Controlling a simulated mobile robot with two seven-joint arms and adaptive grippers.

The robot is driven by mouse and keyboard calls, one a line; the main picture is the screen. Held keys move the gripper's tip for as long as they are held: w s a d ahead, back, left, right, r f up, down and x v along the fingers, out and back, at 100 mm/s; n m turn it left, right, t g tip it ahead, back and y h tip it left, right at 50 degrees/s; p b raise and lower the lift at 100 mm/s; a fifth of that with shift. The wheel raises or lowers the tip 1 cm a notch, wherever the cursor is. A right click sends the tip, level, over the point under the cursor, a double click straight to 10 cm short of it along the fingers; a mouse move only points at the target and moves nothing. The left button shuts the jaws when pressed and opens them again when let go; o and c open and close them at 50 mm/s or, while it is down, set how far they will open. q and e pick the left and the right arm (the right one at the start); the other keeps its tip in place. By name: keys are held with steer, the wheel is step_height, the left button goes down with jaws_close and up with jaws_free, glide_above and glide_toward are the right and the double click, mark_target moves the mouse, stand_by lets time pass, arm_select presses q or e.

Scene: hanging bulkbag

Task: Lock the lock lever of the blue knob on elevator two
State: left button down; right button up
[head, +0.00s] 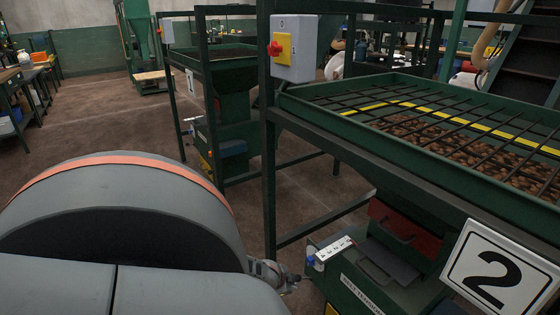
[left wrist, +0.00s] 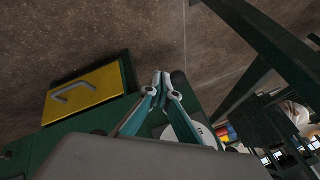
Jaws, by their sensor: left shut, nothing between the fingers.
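Elevator two is the green machine at the right, marked by a white sign with a black 2 (head: 497,270). On its lower front a small blue knob (head: 311,261) sits beside a white numbered strip (head: 333,248). The lock lever is too small to make out. My left gripper (head: 294,279) is low, just left of and below the blue knob, with a small gap in the picture; contact cannot be told. In the left wrist view its fingers (left wrist: 163,78) are shut with nothing between them. The blue knob cannot be made out there. My right gripper is out of view.
A yellow panel with a grey handle (left wrist: 84,91) lies beside the fingers in the left wrist view. A green grated tray (head: 390,136) stands above the knob. A grey switch box with a red knob (head: 293,49) is on a post. Brown floor is open behind.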

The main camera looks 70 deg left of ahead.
arm_select(q)
steer(key=p+v, duration=0.7)
steer(key=v, duration=0.3)
steer(key=shift+s, duration=0.55)
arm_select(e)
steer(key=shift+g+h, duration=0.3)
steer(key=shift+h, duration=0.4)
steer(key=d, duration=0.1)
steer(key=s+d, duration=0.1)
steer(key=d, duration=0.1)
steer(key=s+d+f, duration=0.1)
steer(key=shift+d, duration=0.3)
arm_select(q)
steer(key=shift+a+r, duration=0.1)
